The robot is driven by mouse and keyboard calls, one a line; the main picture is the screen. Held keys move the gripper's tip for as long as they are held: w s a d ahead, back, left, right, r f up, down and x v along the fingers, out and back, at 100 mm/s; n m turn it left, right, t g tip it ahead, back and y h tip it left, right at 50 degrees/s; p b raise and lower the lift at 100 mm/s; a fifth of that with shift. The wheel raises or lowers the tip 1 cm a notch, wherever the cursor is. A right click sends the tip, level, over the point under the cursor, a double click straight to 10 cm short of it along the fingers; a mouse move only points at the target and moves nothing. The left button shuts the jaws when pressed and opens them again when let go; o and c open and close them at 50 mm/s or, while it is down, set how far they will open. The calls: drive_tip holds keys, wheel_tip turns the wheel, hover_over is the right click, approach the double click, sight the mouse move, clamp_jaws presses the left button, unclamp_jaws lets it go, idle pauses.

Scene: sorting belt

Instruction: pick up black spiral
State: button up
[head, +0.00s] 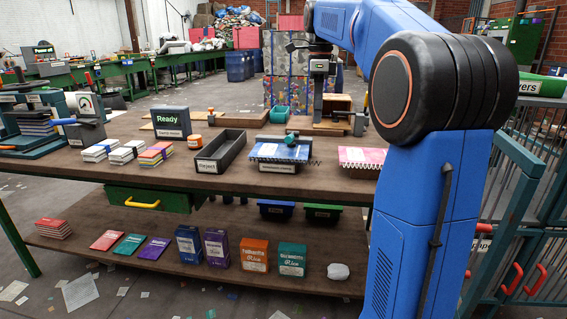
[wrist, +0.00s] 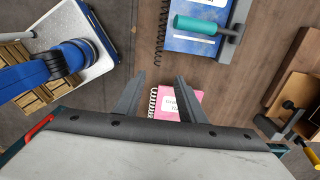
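A blue notebook (wrist: 190,45) with a black spiral binding (wrist: 160,38) along its left side lies at the top of the wrist view. A teal-handled tool (wrist: 197,25) lies across it. The blue notebook (head: 272,153) also shows on the bench in the head view, with the tool on top. A pink notebook (wrist: 188,97) with a white spiral lies below it in the wrist view. My gripper (wrist: 162,78) is open and empty, its fingers on both sides of the pink notebook's visible part. The gripper's height above the bench is unclear.
Boxes and booklets fill the lower shelf (head: 120,262).

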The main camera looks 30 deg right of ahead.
hover_over(316, 161)
drive_tip(key=f, duration=0.6)
drive_tip(key=w+f, duration=0.1)
drive_tip(key=f, duration=0.2)
drive_tip(key=shift+d+f, duration=0.15)
drive_tip(key=shift+f, duration=0.05)
drive_tip(key=f, duration=0.3)
drive_tip(key=shift+s+f, duration=0.4)
drive_tip(key=shift+f, duration=0.7)
clamp_jaws()
